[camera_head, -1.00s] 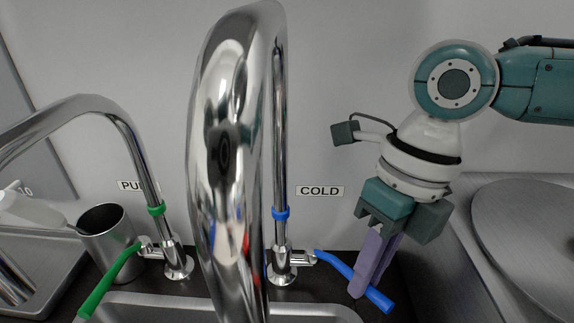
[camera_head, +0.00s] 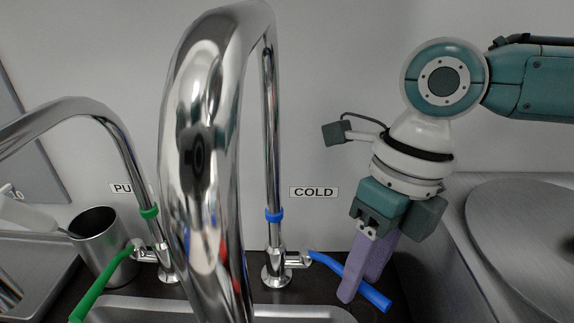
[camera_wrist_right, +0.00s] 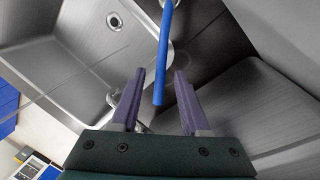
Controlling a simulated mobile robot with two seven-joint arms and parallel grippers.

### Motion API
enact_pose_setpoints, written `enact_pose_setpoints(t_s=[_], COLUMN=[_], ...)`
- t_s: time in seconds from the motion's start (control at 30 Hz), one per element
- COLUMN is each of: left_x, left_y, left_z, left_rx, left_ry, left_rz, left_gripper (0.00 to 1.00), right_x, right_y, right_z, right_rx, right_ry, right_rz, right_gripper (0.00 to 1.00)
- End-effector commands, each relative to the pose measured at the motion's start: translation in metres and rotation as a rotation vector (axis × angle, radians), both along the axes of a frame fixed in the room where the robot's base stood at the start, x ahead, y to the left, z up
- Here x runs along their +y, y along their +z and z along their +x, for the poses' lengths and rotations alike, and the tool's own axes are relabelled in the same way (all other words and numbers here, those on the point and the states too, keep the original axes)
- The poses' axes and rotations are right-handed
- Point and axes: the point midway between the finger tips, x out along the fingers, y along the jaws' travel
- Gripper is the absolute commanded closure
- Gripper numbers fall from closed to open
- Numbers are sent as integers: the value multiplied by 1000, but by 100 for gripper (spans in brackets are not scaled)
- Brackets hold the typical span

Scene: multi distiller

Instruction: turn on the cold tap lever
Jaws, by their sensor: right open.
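The cold tap (camera_head: 276,265) has a blue ring and a blue lever (camera_head: 374,295) that slants down to the right, under the COLD label (camera_head: 314,192). My right gripper (camera_head: 359,288), with purple fingers, is open and points down at the lever's outer half. In the right wrist view, the blue lever (camera_wrist_right: 162,60) lies between the two spread fingers of the gripper (camera_wrist_right: 160,77), with a gap on both sides. My left gripper is not in view.
A large chrome spout (camera_head: 200,160) fills the middle foreground. A second tap with a green lever (camera_head: 105,283) stands left, beside a metal cup (camera_head: 97,235). The sink rim (camera_head: 300,312) runs along the front. A round steel surface (camera_head: 525,240) is at the right.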

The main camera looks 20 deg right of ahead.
Motion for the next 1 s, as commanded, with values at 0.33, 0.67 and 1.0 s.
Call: enact_pose_setpoints(t_s=[0.33,0.67,1.0], left_x=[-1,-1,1], left_y=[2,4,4], left_z=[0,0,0], left_rx=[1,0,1], left_ry=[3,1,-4], left_rz=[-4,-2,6], left_gripper=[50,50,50], right_x=[-5,-16,-19], right_y=[25,85,98], right_z=[2,5,4], right_rx=[-4,-3,0], right_ry=[0,0,0], right_rz=[-2,0,0], right_gripper=[54,54,54])
